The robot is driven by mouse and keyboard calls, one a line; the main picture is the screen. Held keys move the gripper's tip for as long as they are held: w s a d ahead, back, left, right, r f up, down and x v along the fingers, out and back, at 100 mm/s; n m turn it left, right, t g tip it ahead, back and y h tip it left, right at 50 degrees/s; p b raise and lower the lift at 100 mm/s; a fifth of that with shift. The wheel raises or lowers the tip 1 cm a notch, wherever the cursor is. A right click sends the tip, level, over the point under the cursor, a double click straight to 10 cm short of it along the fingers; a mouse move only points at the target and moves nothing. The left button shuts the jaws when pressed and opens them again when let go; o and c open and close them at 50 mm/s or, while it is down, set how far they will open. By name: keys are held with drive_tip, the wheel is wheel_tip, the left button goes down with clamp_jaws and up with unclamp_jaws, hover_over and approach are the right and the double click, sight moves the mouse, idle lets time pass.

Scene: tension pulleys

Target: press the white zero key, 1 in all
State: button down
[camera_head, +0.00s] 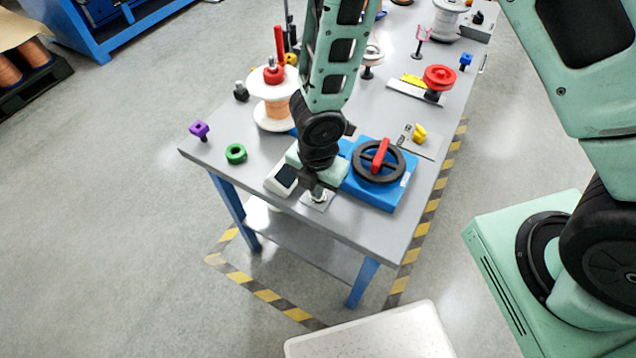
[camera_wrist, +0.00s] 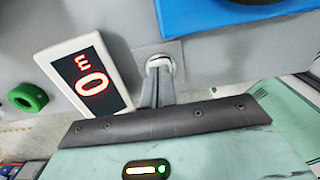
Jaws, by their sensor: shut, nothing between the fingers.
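The white zero key (camera_head: 319,197) is a small round button on a square grey plate at the near edge of the table. In the wrist view the white key (camera_wrist: 160,59) shows as a pale ring just beyond my fingertips, partly hidden by them. My gripper (camera_head: 316,190) points down over the key, its fingers shut and empty; in the wrist view my gripper's fingertips (camera_wrist: 158,72) overlap the key. Whether they touch or press it I cannot tell. Beside it a white-framed display (camera_wrist: 88,80) glows red with a large 0 and a smaller sign.
A blue box with a black handwheel (camera_head: 378,163) stands close right of my gripper. A green ring (camera_head: 236,153), a purple part (camera_head: 199,130) and a white spool (camera_head: 273,98) stand to the left and behind. The table's front edge (camera_head: 300,212) is close.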

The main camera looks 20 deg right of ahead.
wheel_tip(320, 180, up, 14)
drive_tip(key=p, duration=0.5)
idle(0.6)
drive_tip(key=s+d+r+m, duration=0.2)
drive_tip(key=s+r+m, duration=0.4)
drive_tip(key=r+m, duration=0.2)
drive_tip(key=s+d+r+m, duration=0.3)
drive_tip(key=s+r+m, duration=0.4)
drive_tip(key=m, duration=0.4)
drive_tip(key=shift+s+d+r+y, duration=0.2)
drive_tip(key=shift+r+y, duration=0.1)
drive_tip(key=shift+r, duration=0.25)
